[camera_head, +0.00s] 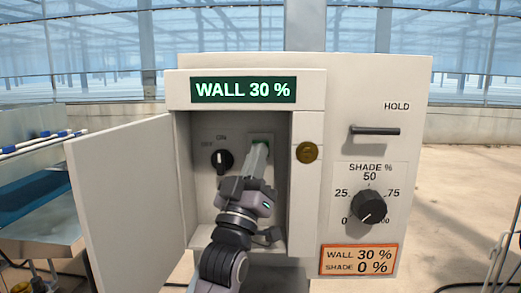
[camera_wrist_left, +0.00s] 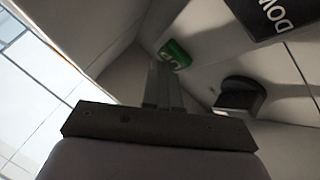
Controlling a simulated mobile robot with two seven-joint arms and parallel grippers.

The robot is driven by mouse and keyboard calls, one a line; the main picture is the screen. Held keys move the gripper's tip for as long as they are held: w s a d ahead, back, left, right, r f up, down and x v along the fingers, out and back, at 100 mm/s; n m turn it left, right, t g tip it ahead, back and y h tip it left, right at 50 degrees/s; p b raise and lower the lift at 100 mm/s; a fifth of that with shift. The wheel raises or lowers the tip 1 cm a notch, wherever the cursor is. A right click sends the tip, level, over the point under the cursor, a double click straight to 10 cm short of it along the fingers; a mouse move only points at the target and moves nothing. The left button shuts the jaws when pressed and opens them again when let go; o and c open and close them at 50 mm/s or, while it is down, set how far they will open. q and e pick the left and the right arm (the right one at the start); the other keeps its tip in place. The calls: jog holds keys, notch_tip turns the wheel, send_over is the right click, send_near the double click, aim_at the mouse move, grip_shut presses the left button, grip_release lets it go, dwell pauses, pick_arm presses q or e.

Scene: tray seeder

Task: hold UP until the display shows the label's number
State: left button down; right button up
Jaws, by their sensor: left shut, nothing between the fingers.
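The orange-edged label (camera_head: 358,260) at lower right reads WALL 30 % and SHADE 0 %. My left gripper (camera_head: 259,150) is shut and empty, reaching into the open box with its tips at the green UP button. The green UP button (camera_wrist_left: 175,54) shows in the left wrist view right at the tips of my left gripper (camera_wrist_left: 165,68). Whether it is pressed in cannot be told. A dark DOWN plate (camera_wrist_left: 276,14) shows at the top. My right gripper is not in view.
The box door (camera_head: 130,205) stands open to the left. A black rotary switch (camera_head: 221,161) is left of my gripper inside the box. The SHADE knob (camera_head: 369,207) has its mark toward 0. A HOLD handle (camera_head: 375,131) sits above it.

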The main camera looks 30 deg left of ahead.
pick_arm(q)
jog(key=shift+s+d, duration=0.35)
jog(key=shift+s, duration=0.25)
pick_arm(e)
jog(key=shift+r, duration=0.15)
